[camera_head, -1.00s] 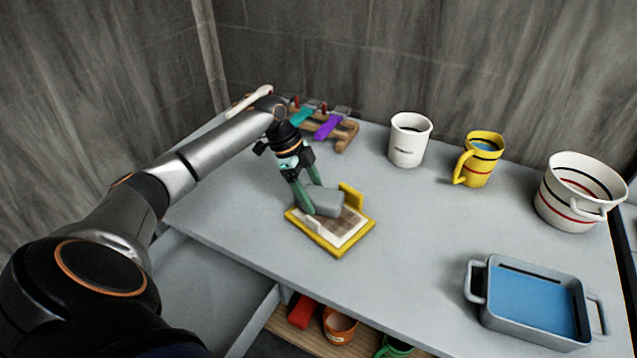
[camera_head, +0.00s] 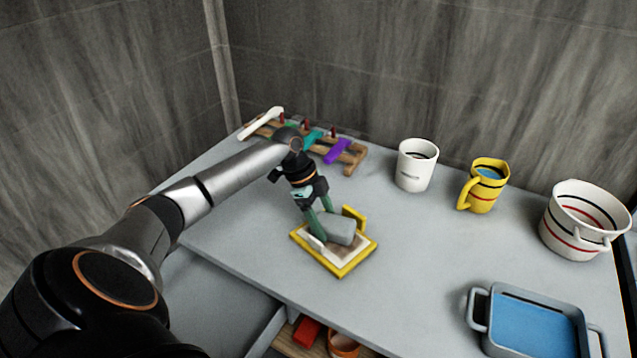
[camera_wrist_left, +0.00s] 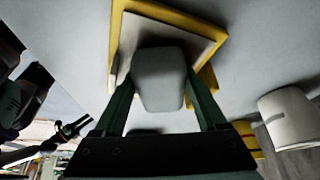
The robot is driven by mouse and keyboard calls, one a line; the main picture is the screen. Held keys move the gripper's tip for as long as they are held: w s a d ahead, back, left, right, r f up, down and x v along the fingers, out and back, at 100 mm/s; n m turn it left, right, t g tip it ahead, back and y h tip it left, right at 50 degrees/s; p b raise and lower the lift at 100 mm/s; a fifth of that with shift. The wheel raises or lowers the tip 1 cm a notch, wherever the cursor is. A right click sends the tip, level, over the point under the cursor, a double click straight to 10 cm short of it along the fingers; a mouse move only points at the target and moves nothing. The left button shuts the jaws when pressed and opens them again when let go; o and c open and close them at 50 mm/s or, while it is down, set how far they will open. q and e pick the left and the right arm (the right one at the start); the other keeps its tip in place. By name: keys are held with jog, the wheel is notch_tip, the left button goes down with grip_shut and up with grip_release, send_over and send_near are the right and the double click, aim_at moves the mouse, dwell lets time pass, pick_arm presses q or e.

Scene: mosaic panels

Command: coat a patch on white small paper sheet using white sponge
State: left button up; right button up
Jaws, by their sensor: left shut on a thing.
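The white sponge (camera_head: 342,229), a grey-white rounded block, is held between the green fingers of my left gripper (camera_head: 325,229). It also fills the middle of the left wrist view (camera_wrist_left: 160,80). The sponge rests on or just over the small white paper sheet (camera_head: 350,258); exact contact cannot be told. The sheet lies in a yellow-edged frame (camera_head: 341,274) on the table. A brownish patch on the sheet shows beside the sponge, and the sponge hides part of it. My right gripper is not clearly seen in either view.
A rack (camera_head: 350,156) with coloured tools stands behind the frame. A white mug (camera_head: 415,168), a yellow mug (camera_head: 485,189) and a striped white pot (camera_head: 572,235) stand to the right. A grey tray (camera_head: 476,309) with blue contents is at front right. Grey table (camera_head: 420,245) is clear between.

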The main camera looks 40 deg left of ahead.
pick_arm(q)
jog(key=shift+s+d+f, duration=0.1)
jog(key=shift+d, duration=1.1)
jog(key=shift+s+d, duration=0.1)
jog(key=shift+d, duration=2.25)
jog(key=shift+s+a, duration=0.1)
jog(key=shift+s, duration=0.1)
jog(key=shift+w+a, duration=0.15)
jog(key=shift+a, duration=2.4)
jog(key=shift+w+a, duration=0.15)
jog(key=shift+a, duration=2.4)
jog(key=shift+s+d, duration=0.1)
jog(key=shift+d, duration=0.7)
jog(key=shift+s+d, duration=0.15)
jog(key=shift+d, duration=4.25)
jog(key=shift+r, duration=3.1)
